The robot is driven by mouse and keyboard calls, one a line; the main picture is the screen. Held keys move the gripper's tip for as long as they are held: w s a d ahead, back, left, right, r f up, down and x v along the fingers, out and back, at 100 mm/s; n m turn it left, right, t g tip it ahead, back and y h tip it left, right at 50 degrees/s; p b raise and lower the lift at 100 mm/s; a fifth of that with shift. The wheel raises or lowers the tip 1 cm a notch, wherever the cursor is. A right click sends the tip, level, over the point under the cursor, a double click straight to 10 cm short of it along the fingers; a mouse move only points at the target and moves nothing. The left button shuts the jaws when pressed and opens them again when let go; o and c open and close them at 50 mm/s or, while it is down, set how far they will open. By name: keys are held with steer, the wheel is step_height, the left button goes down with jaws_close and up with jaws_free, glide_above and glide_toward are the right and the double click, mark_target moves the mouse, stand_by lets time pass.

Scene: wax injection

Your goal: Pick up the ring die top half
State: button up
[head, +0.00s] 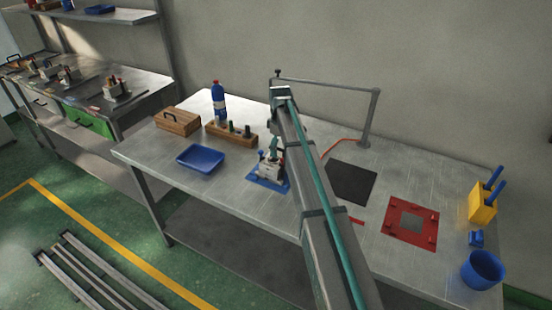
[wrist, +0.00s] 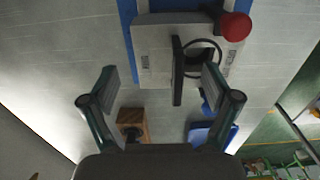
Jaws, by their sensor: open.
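The ring die appears to be the pale metal block (wrist: 155,45) with a dark bar handle (wrist: 177,72), a dark ring and a red knob (wrist: 236,26). It rests on a blue mat (wrist: 126,35); the seam between its halves cannot be made out. In the head view the die (head: 268,171) stands on the blue mat (head: 258,184) near the table's middle. My gripper (wrist: 160,80) is open and empty above it. The handle lies between the fingers in the picture, closer to the right finger, which overlaps part of the ring. Contact cannot be told.
Left of the die are a blue tray (head: 201,157), a wooden tool block (head: 230,133), a wooden box (head: 178,121) and a blue bottle (head: 218,106). A black mat (head: 351,182), a red fixture (head: 410,221), a yellow holder (head: 482,208) and a blue cup (head: 482,269) are on the right.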

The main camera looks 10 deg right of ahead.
steer(key=shift+f, duration=1.25)
steer(key=shift+r, duration=0.1)
jaws_close()
